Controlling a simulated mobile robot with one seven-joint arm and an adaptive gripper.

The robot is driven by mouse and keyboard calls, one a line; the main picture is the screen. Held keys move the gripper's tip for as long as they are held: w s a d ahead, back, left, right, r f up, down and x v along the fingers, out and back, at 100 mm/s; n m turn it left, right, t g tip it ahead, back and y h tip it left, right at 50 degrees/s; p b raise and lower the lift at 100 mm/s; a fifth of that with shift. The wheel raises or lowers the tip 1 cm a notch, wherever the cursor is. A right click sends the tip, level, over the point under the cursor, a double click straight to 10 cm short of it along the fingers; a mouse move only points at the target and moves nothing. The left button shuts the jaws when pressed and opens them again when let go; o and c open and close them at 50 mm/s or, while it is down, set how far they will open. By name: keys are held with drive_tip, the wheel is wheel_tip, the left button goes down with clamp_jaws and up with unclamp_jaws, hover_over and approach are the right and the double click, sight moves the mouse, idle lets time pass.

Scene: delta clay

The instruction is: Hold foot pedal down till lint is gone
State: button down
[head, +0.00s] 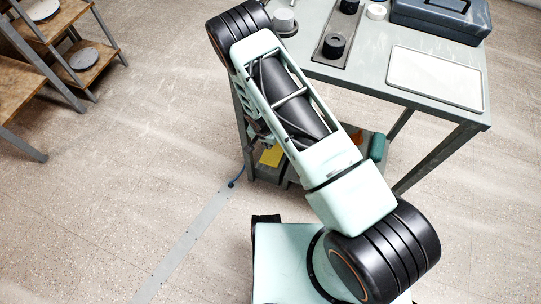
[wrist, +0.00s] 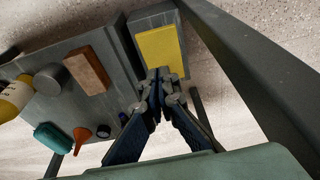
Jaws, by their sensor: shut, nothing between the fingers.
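The foot pedal is a yellow pad (wrist: 160,52) on a dark grey base at the top middle of the wrist view. In the head view, part of its yellow top (head: 271,156) shows under the table, beside my arm. My gripper (wrist: 158,74) is shut and empty. Its fingertips overlap the pad's near edge in the wrist view; I cannot tell whether they touch it or how far the pedal is pressed. The gripper is hidden behind my arm in the head view. I see no lint in either view.
The table's low shelf (wrist: 60,108) holds a brown block (wrist: 87,70), a grey cylinder (wrist: 51,79), a yellow bottle (wrist: 14,97), an orange funnel (wrist: 81,137) and a teal item (wrist: 52,138). A table leg (wrist: 240,75) slants close on the right. Open floor (head: 110,190) lies left of the table.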

sight(270, 160)
drive_tip(key=b+x, duration=0.1)
drive_tip(key=x, duration=0.3)
drive_tip(key=b+x, duration=0.2)
drive_tip(key=x, duration=0.2)
drive_tip(key=s+b+x, duration=0.1)
drive_tip(key=x, duration=0.3)
drive_tip(key=shift+a+f+b, duration=0.1)
drive_tip(key=shift+f+b, duration=0.3)
drive_tip(key=shift+f, duration=0.6)
drive_tip(key=shift+s, duration=0.1)
